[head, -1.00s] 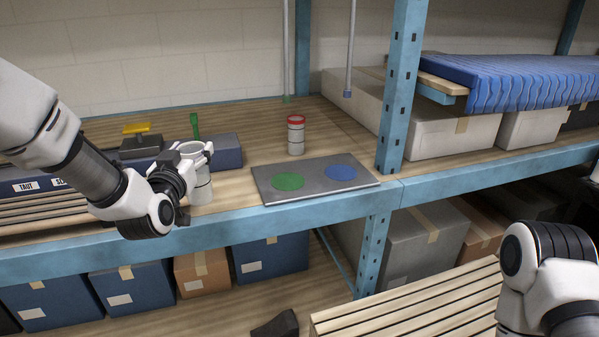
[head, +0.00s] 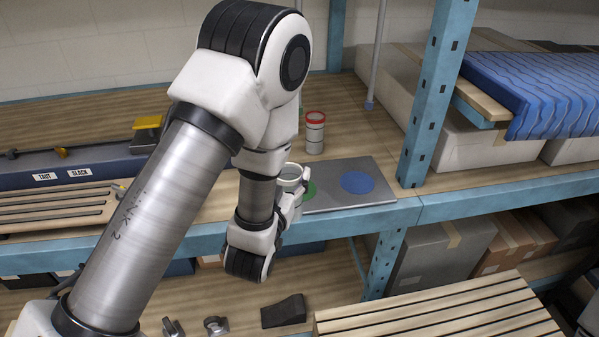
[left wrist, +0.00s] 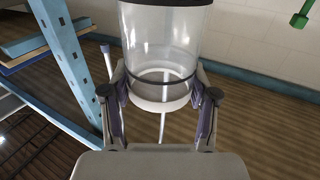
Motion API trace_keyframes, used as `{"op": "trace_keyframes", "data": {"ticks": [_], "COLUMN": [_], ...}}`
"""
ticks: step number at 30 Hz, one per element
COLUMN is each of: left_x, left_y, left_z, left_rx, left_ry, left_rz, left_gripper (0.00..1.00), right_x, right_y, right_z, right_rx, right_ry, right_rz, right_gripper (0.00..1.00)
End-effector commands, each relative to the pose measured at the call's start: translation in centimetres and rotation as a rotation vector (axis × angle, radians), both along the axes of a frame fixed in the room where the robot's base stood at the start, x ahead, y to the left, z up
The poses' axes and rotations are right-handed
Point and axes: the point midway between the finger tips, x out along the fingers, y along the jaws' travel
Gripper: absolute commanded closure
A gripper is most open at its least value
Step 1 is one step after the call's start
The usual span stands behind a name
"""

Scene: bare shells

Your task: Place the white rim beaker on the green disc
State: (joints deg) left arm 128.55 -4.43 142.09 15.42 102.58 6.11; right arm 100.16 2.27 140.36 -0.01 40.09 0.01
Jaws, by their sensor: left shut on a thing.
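The white rim beaker (head: 291,172) is in my left gripper (head: 290,194), over the left part of the grey plate. In the left wrist view the clear beaker (left wrist: 165,42) with its pale band stands between the two fingers of the gripper (left wrist: 160,98), which are shut on it. The green disc (head: 308,190) lies on the plate, mostly hidden behind the gripper and beaker. The beaker's base is hidden in the head view, so I cannot tell whether it touches the disc. My right gripper is not in view.
The grey plate (head: 340,200) also bears a blue disc (head: 357,182). A red-rimmed beaker (head: 315,134) stands behind it. A blue shelf post (head: 436,90) rises to the right. A dark blue case (head: 85,170) lies to the left.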

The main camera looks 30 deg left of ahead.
Motion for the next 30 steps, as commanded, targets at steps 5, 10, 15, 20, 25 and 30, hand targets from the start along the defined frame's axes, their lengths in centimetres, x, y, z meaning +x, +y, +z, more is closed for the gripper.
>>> {"op": "trace_keyframes", "data": {"ticks": [5,10,15,20,25,30], "left_x": [0.6,2.8,6.8,10.8,13.0,13.3], "left_y": [0.3,1.1,2.6,4.0,4.8,4.8], "left_z": [-1.0,0.2,0.0,-0.5,-0.9,-3.8], "left_rx": [-0.002,-0.004,-0.003,0.0,0.001,0.002], "left_ry": [-0.006,-0.001,-0.002,0.0,-0.001,0.006], "left_rz": [-0.003,-0.005,-0.004,-0.006,-0.007,-0.008], "left_gripper": [0.95,0.95,0.95,0.95,0.95,0.95], "right_x": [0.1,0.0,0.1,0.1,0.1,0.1], "right_y": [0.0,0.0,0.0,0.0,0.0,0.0], "right_z": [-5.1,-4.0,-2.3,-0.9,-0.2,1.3], "right_rx": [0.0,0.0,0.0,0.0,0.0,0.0], "right_ry": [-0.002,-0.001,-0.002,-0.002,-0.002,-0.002], "right_rz": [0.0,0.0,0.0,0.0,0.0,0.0], "right_gripper": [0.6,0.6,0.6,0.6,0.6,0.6]}}
